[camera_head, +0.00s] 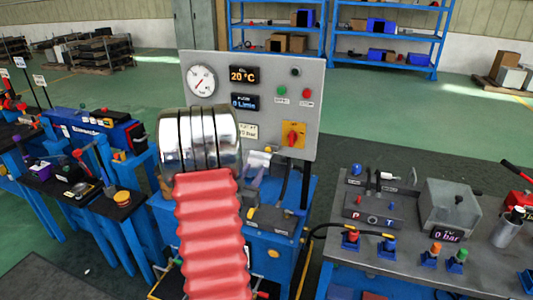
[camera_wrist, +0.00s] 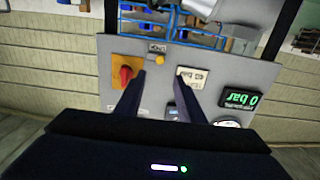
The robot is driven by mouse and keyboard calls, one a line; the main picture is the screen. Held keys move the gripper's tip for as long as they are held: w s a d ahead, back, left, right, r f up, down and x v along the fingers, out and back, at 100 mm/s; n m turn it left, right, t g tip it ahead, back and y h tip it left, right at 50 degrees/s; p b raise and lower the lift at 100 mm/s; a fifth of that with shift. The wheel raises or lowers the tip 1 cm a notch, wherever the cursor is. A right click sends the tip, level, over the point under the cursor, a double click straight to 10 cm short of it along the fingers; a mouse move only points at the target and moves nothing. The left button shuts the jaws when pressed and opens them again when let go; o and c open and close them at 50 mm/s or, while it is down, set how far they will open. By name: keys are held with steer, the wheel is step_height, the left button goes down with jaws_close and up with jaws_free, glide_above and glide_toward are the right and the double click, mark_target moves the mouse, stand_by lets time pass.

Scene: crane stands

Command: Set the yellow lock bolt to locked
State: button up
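A small yellow knob (camera_wrist: 159,59), which looks like the lock bolt, shows in the wrist view by the panel's upper edge, beside a small label. Its exact setting is too small to read. My gripper (camera_wrist: 161,76) is open, with two dark fingers apart and nothing between them. The knob appears just beyond the gap between the fingertips, and I see no contact.
A red rotary switch on a yellow plate (camera_head: 293,135) is on the grey panel (camera_head: 228,80), close to the knob in the wrist view (camera_wrist: 125,75). A round gauge (camera_head: 202,81) and displays share the panel. A bench (camera_head: 400,262) with equipment stands to the right.

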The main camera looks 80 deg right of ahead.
mark_target(267, 150)
steer(key=d, duration=0.9)
steer(key=s+d, duration=0.1)
steer(key=d, duration=0.3)
steer(key=shift+s+d, duration=0.1)
steer(key=shift+d, duration=0.2)
steer(key=shift+c, duration=0.3)
jaws_close()
